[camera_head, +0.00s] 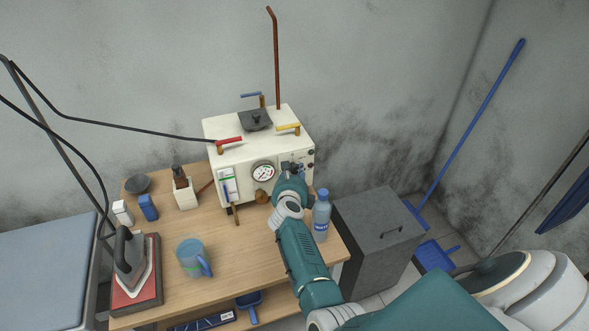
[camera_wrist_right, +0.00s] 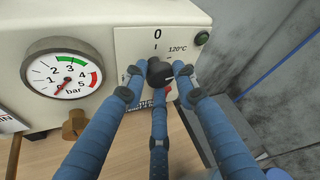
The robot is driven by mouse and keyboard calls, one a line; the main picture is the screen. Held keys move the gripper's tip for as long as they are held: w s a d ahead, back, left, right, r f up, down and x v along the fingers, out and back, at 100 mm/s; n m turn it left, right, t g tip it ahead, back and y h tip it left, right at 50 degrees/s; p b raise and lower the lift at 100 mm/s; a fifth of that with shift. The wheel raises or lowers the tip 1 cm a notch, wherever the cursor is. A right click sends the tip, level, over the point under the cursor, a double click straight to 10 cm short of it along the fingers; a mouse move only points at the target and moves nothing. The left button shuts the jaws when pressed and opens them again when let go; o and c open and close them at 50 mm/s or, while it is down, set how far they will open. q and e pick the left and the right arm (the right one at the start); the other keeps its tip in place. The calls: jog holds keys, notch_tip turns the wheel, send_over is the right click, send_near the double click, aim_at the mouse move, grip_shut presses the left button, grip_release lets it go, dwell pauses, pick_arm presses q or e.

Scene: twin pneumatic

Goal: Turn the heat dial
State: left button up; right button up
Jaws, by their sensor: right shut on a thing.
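The heat dial (camera_wrist_right: 159,72) is a black knob on the front panel of the cream boiler box (camera_head: 240,158). In the right wrist view it sits under a "0" mark, with "120°C" printed at its upper right. My right gripper (camera_wrist_right: 160,84) is shut on the dial, with blue fingers on its left and right and a third below. In the head view my right gripper (camera_head: 291,168) is at the right part of the box front, and its hand mostly hides the dial. My left gripper is not in view.
A pressure gauge (camera_wrist_right: 66,78) and a brass knob (camera_wrist_right: 75,124) are left of the dial. A blue bottle (camera_head: 321,215) stands close to my right forearm. An iron (camera_head: 130,252) and a blue mug (camera_head: 190,257) stand on the wooden table (camera_head: 236,262). A grey cabinet (camera_head: 378,240) is at right.

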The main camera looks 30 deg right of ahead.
jog(key=shift+f, duration=0.15)
jog(key=o, duration=0.9)
jog(key=shift+r, duration=0.35)
notch_tip(320, 180, up, 9)
jog(key=shift+w+r, duration=0.1)
jog(key=shift+r, duration=0.1)
